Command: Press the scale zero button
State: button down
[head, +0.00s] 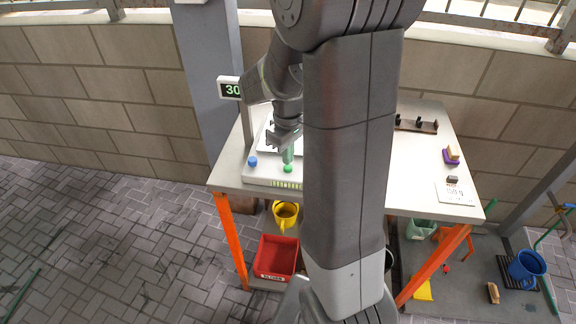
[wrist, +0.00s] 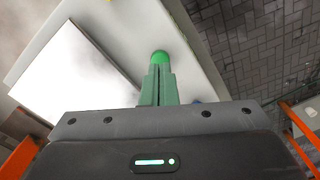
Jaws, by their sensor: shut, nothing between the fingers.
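The white scale (head: 262,175) stands on the left part of the table, with a pale plate on top. A green round button (head: 287,169) and a blue round button (head: 252,161) sit along its front edge. Which is the zero button cannot be read. A display (head: 229,89) on a post shows "30", the rest hidden by my arm. My gripper (head: 287,160) is shut and empty, its green fingers pointing down just over the green button. In the wrist view, the fingertips (wrist: 160,68) overlap the green button (wrist: 160,56); contact cannot be told.
My arm hides the table's middle.

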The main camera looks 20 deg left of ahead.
jog(key=shift+f, duration=0.1)
dwell(0.4)
jog(key=shift+f+b, duration=0.7)
jog(key=shift+f, duration=0.2)
jog(key=shift+r, duration=0.1)
jog(key=shift+r+p, duration=1.7)
jog(key=shift+r, duration=0.3)
